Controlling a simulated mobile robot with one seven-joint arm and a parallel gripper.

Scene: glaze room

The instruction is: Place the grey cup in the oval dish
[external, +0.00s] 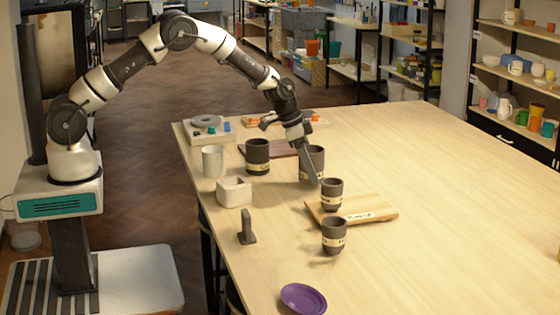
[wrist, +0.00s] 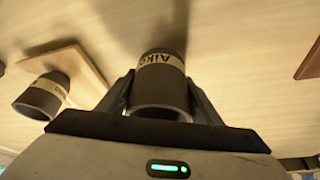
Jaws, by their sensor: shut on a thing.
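My gripper (external: 309,172) is shut on a dark grey cup (external: 317,157) with a pale band, near the back left of the table. In the wrist view this cup (wrist: 160,78) sits between the two fingers, and its band reads "Aiko". I cannot tell whether its base touches the table. Other dark grey cups with pale bands are a wide one (external: 257,155) to the left, one (external: 331,193) by the wooden board and one (external: 334,236) in front of it. The purple oval dish (external: 303,299) lies at the table's near edge and looks empty.
A wooden board (external: 368,211) lies right of my gripper. A reddish-brown board (external: 285,149) lies behind the cups. A pale cylinder (external: 213,161), a white square pot (external: 234,191) and a grey stand (external: 247,228) line the left edge. The table's right side is clear.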

